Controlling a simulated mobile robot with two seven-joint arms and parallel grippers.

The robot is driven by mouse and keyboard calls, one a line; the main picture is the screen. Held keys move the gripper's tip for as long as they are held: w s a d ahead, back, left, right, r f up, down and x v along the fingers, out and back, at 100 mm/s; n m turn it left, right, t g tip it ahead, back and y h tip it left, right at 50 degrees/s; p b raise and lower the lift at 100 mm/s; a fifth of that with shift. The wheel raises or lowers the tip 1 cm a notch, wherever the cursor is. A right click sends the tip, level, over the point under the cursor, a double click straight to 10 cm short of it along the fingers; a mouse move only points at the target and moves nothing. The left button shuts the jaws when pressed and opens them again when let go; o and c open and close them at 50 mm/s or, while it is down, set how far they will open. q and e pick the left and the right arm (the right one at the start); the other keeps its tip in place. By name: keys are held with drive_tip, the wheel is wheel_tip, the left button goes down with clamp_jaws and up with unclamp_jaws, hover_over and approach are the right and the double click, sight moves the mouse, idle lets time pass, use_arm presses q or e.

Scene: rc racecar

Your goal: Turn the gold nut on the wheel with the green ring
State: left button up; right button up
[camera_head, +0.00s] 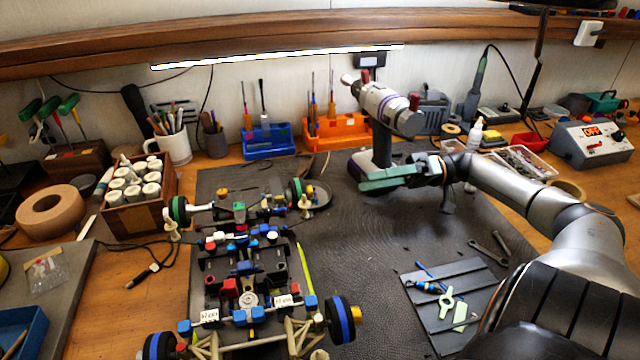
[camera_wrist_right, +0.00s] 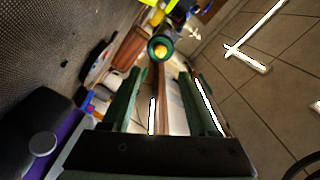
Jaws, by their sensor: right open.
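The partly built RC car (camera_head: 245,265) lies on the dark mat. A wheel with a green ring (camera_head: 295,191) is at its far right corner, with the gold nut (camera_head: 309,188) on its outer side. In the right wrist view the gold nut (camera_wrist_right: 161,51) faces me inside the green ring (camera_wrist_right: 152,45), ahead of and between my fingers. My right gripper (camera_head: 362,182) has green fingers and points left toward this wheel, apart from it. It also shows in the wrist view (camera_wrist_right: 163,76), open and empty. Another green-ringed wheel (camera_head: 178,209) is at the far left corner. My left gripper is not in view.
A grey and purple drill-like tool (camera_head: 382,108) stands close behind my right gripper. A blue-ringed wheel (camera_head: 340,320) is at the near right. A grey tool tray (camera_head: 470,290) lies at right. The mat between the car and tray is mostly clear.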

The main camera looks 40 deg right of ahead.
sight(312, 191)
drive_tip(key=x, duration=1.1)
drive_tip(key=shift+a+p, duration=0.15)
drive_tip(key=shift+p, duration=0.15)
drive_tip(key=shift+c, duration=0.2)
clamp_jaws()
